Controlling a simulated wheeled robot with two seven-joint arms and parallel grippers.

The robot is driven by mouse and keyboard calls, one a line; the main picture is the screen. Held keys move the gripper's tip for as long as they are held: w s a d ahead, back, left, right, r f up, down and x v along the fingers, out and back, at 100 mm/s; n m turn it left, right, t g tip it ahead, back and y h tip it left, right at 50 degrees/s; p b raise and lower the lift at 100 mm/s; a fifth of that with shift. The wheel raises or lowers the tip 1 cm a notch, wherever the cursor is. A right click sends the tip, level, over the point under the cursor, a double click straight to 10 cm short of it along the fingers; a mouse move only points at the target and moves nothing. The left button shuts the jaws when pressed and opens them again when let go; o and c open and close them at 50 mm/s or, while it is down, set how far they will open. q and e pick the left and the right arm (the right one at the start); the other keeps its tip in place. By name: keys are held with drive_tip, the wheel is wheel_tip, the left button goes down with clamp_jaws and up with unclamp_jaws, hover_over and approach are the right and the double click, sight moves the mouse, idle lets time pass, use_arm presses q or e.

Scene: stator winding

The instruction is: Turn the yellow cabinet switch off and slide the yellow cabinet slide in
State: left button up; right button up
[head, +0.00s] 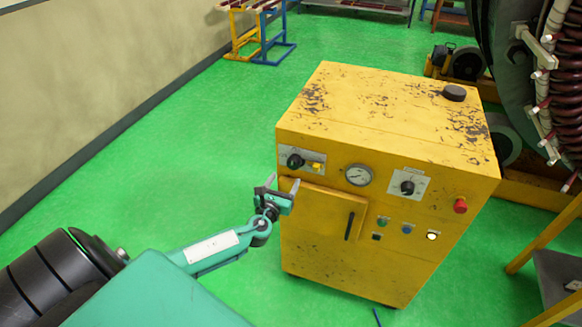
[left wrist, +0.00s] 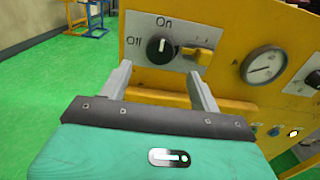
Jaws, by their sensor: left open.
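The yellow cabinet (head: 345,260) stands on the green floor. Its switch is a black knob (head: 295,161) on a white plate at the upper left of the front. In the left wrist view the knob (left wrist: 160,47) has its white mark upright, toward "On"; "Off" is to its left. A small yellow piece, apparently the slide (left wrist: 203,55), sits right of the knob on the same plate; it also shows in the head view (head: 317,167). My left gripper (head: 283,184) is open and empty, just below and in front of the knob, apart from it. My right gripper is out of view.
Right of the switch are a gauge (head: 358,175), another black knob (head: 407,187) and a red button (head: 460,205). A door with a black handle (head: 349,226) lies below. A large coil machine (head: 530,60) stands behind right. Floor left of the cabinet is clear.

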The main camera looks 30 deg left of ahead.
sight(292, 166)
use_arm(q)
drive_tip(key=p+x, duration=0.1)
drive_tip(key=x, duration=0.5)
drive_tip(key=shift+w+a, duration=0.15)
drive_tip(key=shift+w, duration=0.1)
drive_tip(key=c, duration=1)
